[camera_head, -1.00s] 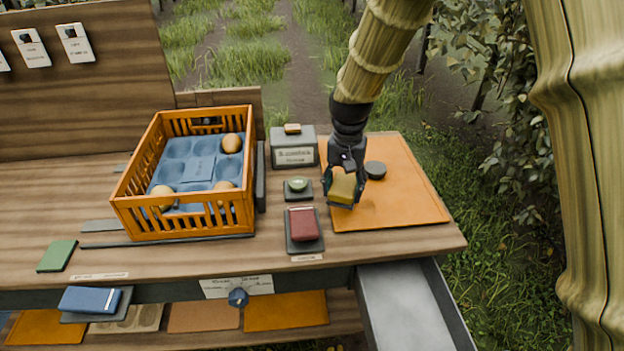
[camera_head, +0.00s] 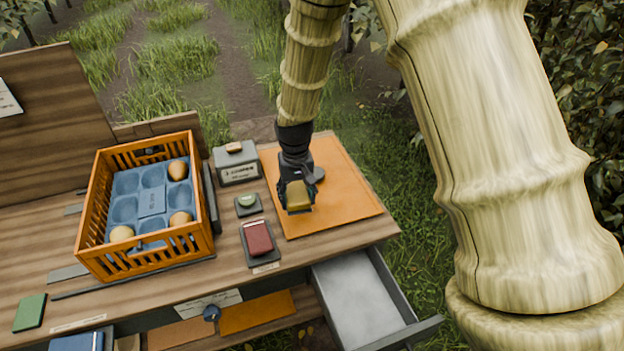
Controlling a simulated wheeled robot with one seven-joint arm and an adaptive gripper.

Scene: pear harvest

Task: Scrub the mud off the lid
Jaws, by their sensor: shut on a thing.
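An orange flat panel (camera_head: 345,200) lies at the right end of the wooden bench; it may be the lid, and I cannot make out clear mud on it. A dark round piece (camera_head: 318,173) sits on it, partly behind my gripper; I cannot tell whether it is a knob or dirt. My gripper (camera_head: 297,203) points down over the panel's left part, shut on a yellow sponge (camera_head: 299,196). The sponge is at or just above the panel; contact cannot be told.
An orange crate (camera_head: 88,215) with blue tray and several pears stands at left. A grey box (camera_head: 237,172), a small dish with a green item (camera_head: 247,203) and a red block (camera_head: 258,238) stand between. An open grey drawer (camera_head: 360,300) juts out in front.

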